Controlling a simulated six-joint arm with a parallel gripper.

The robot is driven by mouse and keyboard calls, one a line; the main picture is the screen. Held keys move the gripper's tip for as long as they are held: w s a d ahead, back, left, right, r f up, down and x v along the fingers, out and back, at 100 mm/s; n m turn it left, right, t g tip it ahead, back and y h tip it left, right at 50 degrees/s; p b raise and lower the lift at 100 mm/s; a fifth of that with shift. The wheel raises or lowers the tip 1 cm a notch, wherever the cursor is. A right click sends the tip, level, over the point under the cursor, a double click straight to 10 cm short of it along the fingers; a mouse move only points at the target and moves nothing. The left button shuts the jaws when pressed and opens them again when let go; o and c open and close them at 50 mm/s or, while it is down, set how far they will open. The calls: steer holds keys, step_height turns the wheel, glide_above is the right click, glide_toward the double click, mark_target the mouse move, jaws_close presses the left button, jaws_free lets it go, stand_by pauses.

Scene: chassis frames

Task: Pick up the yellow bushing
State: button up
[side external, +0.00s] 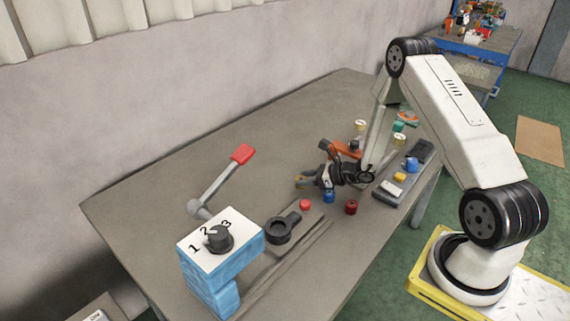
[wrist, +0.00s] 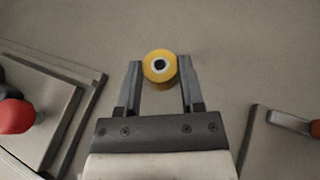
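The yellow bushing (wrist: 149,77) has a pale ring and a dark hole in its end face. In the wrist view it sits at the tips of my gripper (wrist: 160,72), with one finger on each side. The gaps at its sides are very small, and I cannot tell whether both fingers touch it. In the side view my gripper (side external: 304,182) is low over the table, and a small yellow spot at its tips is mostly hidden by the fingers. I cannot tell whether the bushing rests on the table.
Nearby on the table (side external: 150,190) are a blue part (side external: 329,196), red parts (side external: 351,207), a dark ring fixture (side external: 279,231) and a grey tray (side external: 388,190). A blue block with a knob (side external: 219,239) and a red-handled lever (side external: 242,154) stand left. The table's back left is clear.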

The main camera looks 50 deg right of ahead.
jaws_close()
steer(key=shift+r, duration=0.1)
steer(key=shift+r, duration=1)
steer(key=s+a+r, duration=0.3)
steer(key=s+r, duration=0.8)
steer(key=s, duration=0.2)
steer(key=shift+s+a, duration=0.25)
steer(key=shift+a, duration=0.05)
steer(key=shift+f, duration=0.1)
